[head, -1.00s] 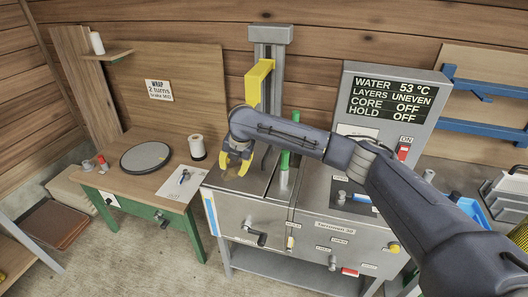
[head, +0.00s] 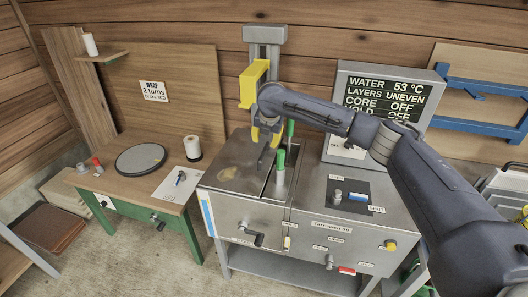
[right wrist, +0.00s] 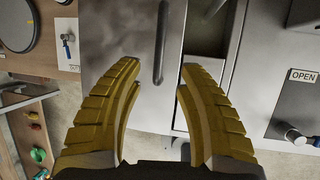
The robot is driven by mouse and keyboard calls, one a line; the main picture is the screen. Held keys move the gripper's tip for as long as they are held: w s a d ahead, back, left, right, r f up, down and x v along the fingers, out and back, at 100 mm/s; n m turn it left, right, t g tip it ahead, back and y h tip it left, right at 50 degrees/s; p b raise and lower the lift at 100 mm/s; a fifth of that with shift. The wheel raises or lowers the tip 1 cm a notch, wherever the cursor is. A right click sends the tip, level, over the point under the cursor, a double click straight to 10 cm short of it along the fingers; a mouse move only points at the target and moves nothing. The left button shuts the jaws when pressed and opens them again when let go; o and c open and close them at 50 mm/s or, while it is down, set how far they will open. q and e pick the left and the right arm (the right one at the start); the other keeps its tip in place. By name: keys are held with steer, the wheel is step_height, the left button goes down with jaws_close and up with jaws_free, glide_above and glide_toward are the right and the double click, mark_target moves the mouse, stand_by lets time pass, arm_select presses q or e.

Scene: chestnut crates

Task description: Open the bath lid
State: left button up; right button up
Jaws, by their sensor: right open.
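The bath is a grey steel cabinet (head: 235,213) in the middle of the head view. Its flat grey lid (head: 215,172) lies level on the top, shut. A dark bar handle (right wrist: 161,45) stands on the lid in the right wrist view, lined up between my fingertips but apart from them. My right gripper (head: 266,138), with curved yellow fingers, is open and empty above the lid's right part. It also shows in the right wrist view (right wrist: 160,68). My left gripper is not in view.
Green-topped handles (head: 280,160) rise just right of the lid. A column with a yellow bracket (head: 253,84) stands behind. A display panel (head: 385,95) reads water 53 °C. A wooden table (head: 140,185) with a round dark plate (head: 140,158) is at left.

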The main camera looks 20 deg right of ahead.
mark_target(264, 151)
steer(key=x, duration=1)
jaws_close()
stand_by(0.4)
